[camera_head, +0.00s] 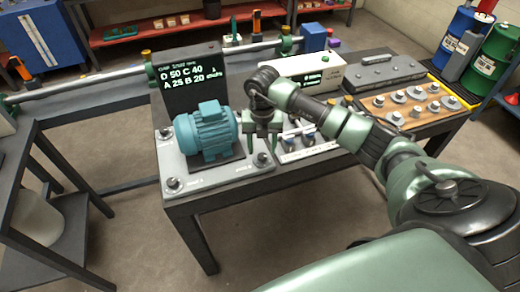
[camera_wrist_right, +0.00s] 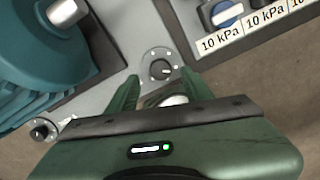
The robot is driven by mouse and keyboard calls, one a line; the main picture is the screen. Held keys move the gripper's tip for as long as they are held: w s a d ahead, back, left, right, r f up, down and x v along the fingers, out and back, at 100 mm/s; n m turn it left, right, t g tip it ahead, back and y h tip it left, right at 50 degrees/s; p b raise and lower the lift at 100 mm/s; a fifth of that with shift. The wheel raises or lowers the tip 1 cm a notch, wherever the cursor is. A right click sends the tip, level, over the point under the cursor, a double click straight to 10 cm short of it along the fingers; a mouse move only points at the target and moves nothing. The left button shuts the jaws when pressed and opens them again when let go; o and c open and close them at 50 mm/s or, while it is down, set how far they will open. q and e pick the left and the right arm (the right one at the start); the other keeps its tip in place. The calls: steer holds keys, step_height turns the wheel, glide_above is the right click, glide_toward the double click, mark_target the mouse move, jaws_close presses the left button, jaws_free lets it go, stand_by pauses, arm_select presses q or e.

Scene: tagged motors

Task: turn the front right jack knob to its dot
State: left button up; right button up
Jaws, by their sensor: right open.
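The teal motor (camera_head: 208,132) sits on a grey plate (camera_head: 205,180) with knobs near its corners. The front right jack knob (camera_head: 261,160) is a dark round knob; the right wrist view shows it (camera_wrist_right: 160,70) with a pale mark and small dots around it. My right gripper (camera_head: 262,146) is open above this knob, its two green fingers pointing down. In the wrist view the knob lies just beyond the fingertips, between their lines; I see no contact. A pale round part between the fingers is partly hidden. The front left knob (camera_head: 173,184) stands clear. My left gripper is out of view.
A dark display board (camera_head: 188,80) stands behind the motor. A panel with blue switches and "10 kPa" labels (camera_wrist_right: 222,42) lies close to the right of the knob. A wooden tray (camera_head: 410,105) of round parts is further right. The plate's front edge is clear.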

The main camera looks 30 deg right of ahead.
mark_target(262, 156)
step_height(262, 156, down, 2)
steer(key=shift+d+f, duration=0.1)
steer(key=shift+f, duration=0.05)
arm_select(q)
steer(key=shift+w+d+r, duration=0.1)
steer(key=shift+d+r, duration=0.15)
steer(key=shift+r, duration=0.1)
arm_select(e)
steer(key=shift+f, duration=0.45)
jaws_close()
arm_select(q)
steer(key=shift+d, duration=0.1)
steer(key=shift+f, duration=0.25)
